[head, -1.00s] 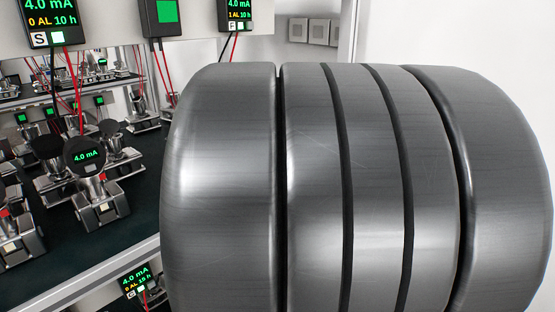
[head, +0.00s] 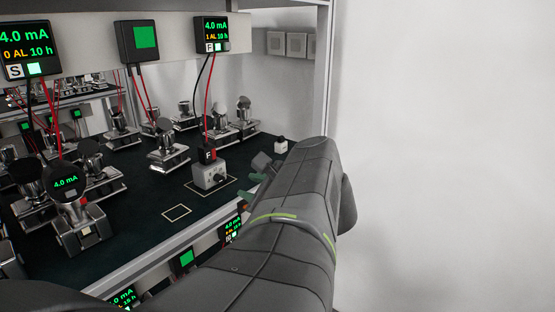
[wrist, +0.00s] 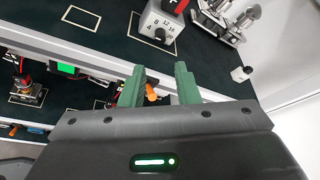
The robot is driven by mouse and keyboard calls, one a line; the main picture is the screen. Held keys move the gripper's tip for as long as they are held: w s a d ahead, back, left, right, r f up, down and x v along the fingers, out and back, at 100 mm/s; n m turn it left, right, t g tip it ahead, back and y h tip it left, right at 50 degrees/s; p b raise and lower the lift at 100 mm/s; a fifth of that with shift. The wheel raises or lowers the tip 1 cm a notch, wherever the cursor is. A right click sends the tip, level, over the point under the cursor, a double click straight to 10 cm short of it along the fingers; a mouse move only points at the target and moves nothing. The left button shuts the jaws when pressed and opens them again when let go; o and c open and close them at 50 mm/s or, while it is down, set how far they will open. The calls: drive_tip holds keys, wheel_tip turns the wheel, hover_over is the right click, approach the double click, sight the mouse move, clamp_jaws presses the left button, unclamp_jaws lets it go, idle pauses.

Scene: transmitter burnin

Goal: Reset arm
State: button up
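My arm reaches from the bottom of the head view towards the right end of the shelf. My gripper (wrist: 160,72) shows two green fingers in the wrist view, spread apart with nothing clearly held between them. An orange piece shows behind the fingers, and I cannot tell what it belongs to. In the head view the gripper (head: 257,188) is partly hidden by my arm, near the shelf's front edge. A small grey box with a dial (head: 210,175) stands on the dark shelf just beyond it; the box also shows in the wrist view (wrist: 158,22).
The dark shelf (head: 150,190) holds several metal transmitters (head: 168,150). Displays with green readings (head: 213,34) hang above, with red and black wires running down. A lower level with more displays (head: 186,259) lies below. A white post (head: 322,80) bounds the right; the wall side is clear.

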sight(221, 179)
drive_tip(key=b+x, duration=0.3)
drive_tip(key=x, duration=1.1)
drive_tip(key=shift+s+d+r, duration=0.1)
drive_tip(key=shift+s, duration=0.05)
